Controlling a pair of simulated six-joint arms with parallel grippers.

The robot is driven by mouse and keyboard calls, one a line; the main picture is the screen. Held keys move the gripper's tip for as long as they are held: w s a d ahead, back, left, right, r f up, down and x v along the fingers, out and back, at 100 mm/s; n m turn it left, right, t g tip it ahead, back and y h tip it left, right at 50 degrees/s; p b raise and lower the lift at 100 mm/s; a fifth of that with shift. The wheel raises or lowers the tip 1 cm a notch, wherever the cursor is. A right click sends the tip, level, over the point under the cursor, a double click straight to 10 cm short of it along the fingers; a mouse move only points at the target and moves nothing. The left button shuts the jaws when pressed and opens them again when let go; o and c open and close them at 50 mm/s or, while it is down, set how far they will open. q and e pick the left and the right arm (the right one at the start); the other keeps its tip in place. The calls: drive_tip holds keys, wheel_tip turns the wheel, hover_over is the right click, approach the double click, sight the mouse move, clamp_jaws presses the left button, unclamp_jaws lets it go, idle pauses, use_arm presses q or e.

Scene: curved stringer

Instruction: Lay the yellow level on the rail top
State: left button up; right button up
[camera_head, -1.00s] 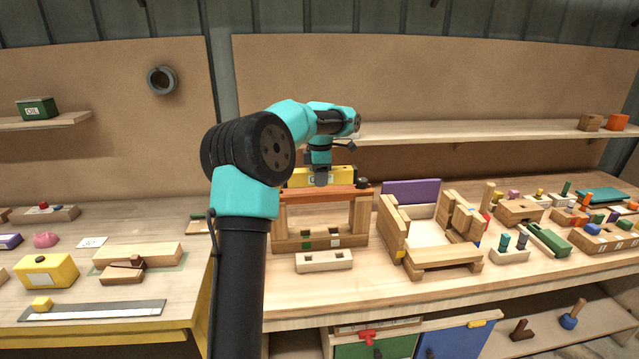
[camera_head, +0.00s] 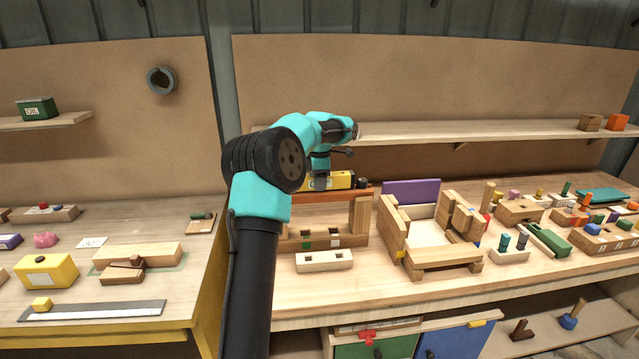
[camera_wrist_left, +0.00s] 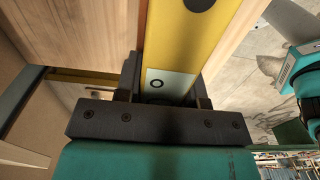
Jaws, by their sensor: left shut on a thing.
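The yellow level (camera_head: 342,180) is long and flat, and it lies along the reddish-brown rail top (camera_head: 345,194) of a wooden frame. My left gripper (camera_head: 320,183) is shut on the level from above. In the left wrist view the level (camera_wrist_left: 183,48) runs between the dark jaws (camera_wrist_left: 160,95), with a pale label near them. The level is at or just above the rail; I cannot tell whether it touches. My left arm hides the frame's left part. My right gripper is not in view.
A pale block with holes (camera_head: 324,260) lies in front of the frame. A wooden cradle with a purple panel (camera_head: 411,191) stands right of it. A shelf (camera_head: 480,131) runs along the back wall behind. Several wooden toys crowd the bench's right side.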

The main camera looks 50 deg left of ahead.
use_arm(q)
drive_tip(key=shift+f, duration=0.25)
drive_tip(key=o, duration=1)
drive_tip(key=shift+o, duration=0.2)
wheel_tip(320, 180, up, 12)
drive_tip(key=shift+r, duration=0.15)
idle(0.4)
